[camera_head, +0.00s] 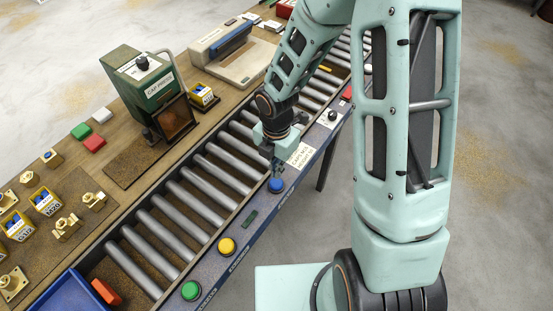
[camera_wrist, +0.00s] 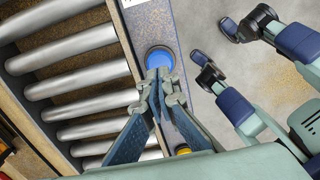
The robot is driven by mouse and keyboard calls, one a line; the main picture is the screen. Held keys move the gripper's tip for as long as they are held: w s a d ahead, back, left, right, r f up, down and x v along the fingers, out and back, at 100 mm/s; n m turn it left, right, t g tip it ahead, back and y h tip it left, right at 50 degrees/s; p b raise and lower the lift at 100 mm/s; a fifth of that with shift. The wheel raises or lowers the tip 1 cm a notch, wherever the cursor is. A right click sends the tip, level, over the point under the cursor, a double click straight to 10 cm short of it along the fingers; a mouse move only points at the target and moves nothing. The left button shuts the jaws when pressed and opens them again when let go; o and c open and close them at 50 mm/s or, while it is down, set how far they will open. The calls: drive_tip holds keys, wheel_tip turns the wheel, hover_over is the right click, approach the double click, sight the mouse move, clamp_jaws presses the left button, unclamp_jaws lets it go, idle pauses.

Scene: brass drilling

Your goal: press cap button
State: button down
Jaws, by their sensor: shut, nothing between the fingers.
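A row of round buttons sits on the blue-grey side rail (camera_head: 213,266) of the roller conveyor: a blue button (camera_head: 275,185), a yellow button (camera_head: 226,246) and a green button (camera_head: 190,290). No cap label on these buttons is readable. My gripper (camera_head: 275,166) is shut and empty, pointing down close over the blue button. In the wrist view the closed fingertips (camera_wrist: 160,78) overlap the near edge of the blue button (camera_wrist: 159,58); I cannot tell whether they touch it. The yellow button (camera_wrist: 182,149) is partly hidden behind the gripper there.
A green press machine (camera_head: 137,82) stands on the wooden bench behind the rollers (camera_head: 190,205). A paper label (camera_head: 301,154) lies on the rail beside my gripper. Yellow bins (camera_head: 45,201), brass parts (camera_head: 66,226) and a blue tray (camera_head: 67,293) are at the left. Floor is clear at front.

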sight(276, 182)
drive_tip(key=shift+f, duration=1.9)
